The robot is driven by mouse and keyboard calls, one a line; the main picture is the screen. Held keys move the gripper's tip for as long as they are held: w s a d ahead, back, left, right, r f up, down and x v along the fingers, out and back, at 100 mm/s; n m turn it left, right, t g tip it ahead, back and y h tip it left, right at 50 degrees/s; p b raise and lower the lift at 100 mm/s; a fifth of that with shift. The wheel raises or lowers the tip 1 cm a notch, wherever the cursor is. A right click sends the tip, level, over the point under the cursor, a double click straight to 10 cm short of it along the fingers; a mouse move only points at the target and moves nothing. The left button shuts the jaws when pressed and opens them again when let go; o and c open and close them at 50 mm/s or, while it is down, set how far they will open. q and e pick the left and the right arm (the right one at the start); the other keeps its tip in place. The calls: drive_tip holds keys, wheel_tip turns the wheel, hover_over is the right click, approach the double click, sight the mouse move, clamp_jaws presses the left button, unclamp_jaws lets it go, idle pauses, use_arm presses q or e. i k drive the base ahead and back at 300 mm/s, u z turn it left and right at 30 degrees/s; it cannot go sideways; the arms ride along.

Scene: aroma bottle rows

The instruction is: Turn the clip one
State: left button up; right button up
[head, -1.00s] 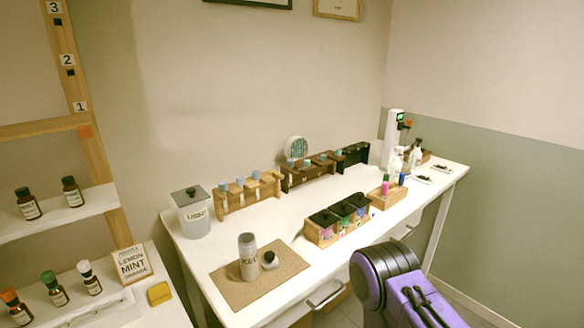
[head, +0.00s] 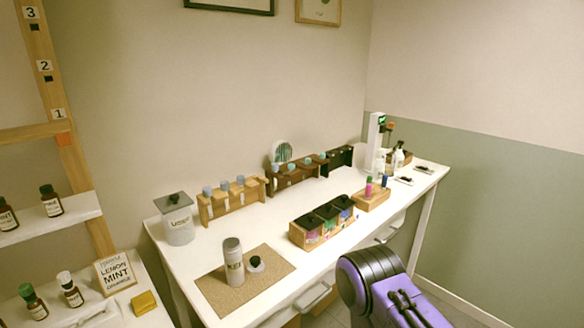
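The wooden post (head: 50,100) at the left carries number plates 1, 2 and 3. A small orange piece (head: 63,139) sits just below the plate marked 1 (head: 59,114). Small dark pieces sit below plate 2 (head: 48,79) and plate 3 (head: 35,27). They are too small to tell which, if any, is the clip or how it is turned. Neither of my grippers is in view. Only a purple and black part of my arm shows at the bottom right.
The white table (head: 190,262) holds a labelled jar (head: 179,226), a cork mat (head: 275,267) with a grey bottle (head: 233,261), wooden racks of vials, and a wooden box (head: 300,234) with black-lidded jars.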

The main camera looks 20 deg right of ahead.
sight(291, 167)
drive_tip(key=z, duration=0.55)
drive_tip(key=k, duration=1.25)
drive_tip(key=z, duration=1.3)
drive_tip(key=i, duration=1.5)
drive_tip(key=u, duration=0.75)
drive_tip(key=i, duration=0.55)
drive_tip(key=u, duration=0.55)
